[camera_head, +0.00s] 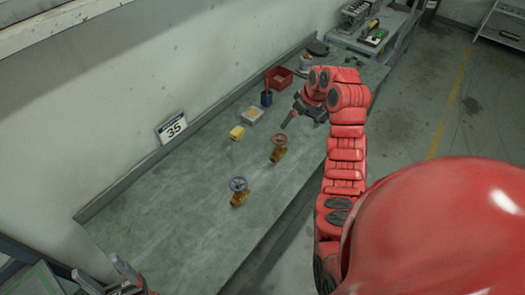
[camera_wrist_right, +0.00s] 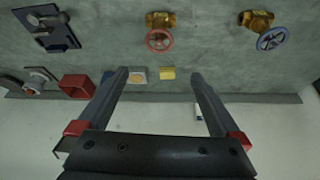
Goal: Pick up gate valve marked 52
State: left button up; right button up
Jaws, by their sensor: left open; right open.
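Two brass gate valves stand on the grey workbench (camera_head: 180,215). One has a blue handwheel (camera_head: 238,184) and is nearer in the head view; it also shows at the upper right of the right wrist view (camera_wrist_right: 270,38). The other has a red handwheel (camera_head: 279,141), farther along the bench, and shows at the top middle of the wrist view (camera_wrist_right: 159,39). No number is readable on either valve. My right gripper (camera_wrist_right: 158,75) is open and empty, near the red-wheeled valve but apart from it. My left gripper (camera_head: 98,270) is open at the lower left, away from both valves.
A sign reading 35 (camera_head: 172,128) is at the wall. A yellow block (camera_head: 237,133), a pale tray (camera_head: 252,116), a blue holder (camera_head: 267,98) and a red bin (camera_head: 279,78) stand along the back. The near-left bench is clear.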

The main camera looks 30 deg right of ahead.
jog(key=b, duration=0.8)
send_near(280, 138)
jog(key=x, duration=0.4)
jog(key=shift+a+f, duration=0.1)
jog(key=shift+a, duration=0.1)
jog(key=shift+w+a+f, duration=0.1)
jog(key=shift+w+f, duration=0.15)
jog(key=shift+f, duration=0.3)
jog(key=x, duration=0.4)
jog(key=shift+s, duration=0.2)
jog(key=shift+w+f, duration=0.25)
jog(key=shift+f, duration=0.1)
grip_shut()
